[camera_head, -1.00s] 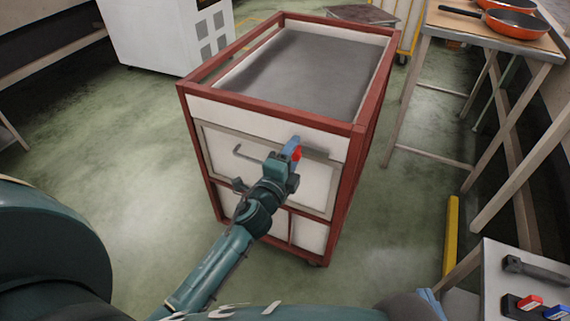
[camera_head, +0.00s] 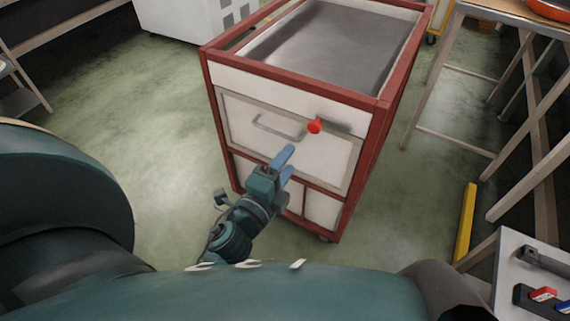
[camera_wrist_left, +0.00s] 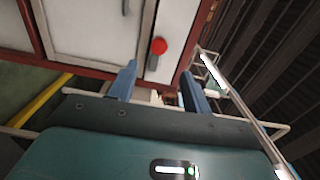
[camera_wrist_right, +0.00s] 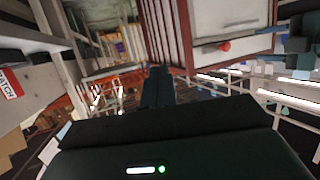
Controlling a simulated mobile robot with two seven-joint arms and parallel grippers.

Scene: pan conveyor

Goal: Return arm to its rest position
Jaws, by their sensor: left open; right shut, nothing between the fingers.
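My left gripper (camera_head: 288,162) is open in front of the red-framed cart (camera_head: 290,84), just below a red knob (camera_head: 315,126) and the drawer handle (camera_head: 280,134) in the head view. Nothing is between its blue fingers. In the left wrist view, the open fingers (camera_wrist_left: 159,85) point toward the cart front, with the red knob (camera_wrist_left: 158,46) beyond them. My right gripper is not seen in the head view. In the right wrist view, my right gripper (camera_wrist_right: 157,85) is shut and empty, with the cart's red knob (camera_wrist_right: 224,46) at the upper right.
A table (camera_head: 500,22) with an orange pan (camera_head: 550,9) stands at the upper right. A yellow bar (camera_head: 466,222) is on the floor at right. Green floor is clear left of the cart.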

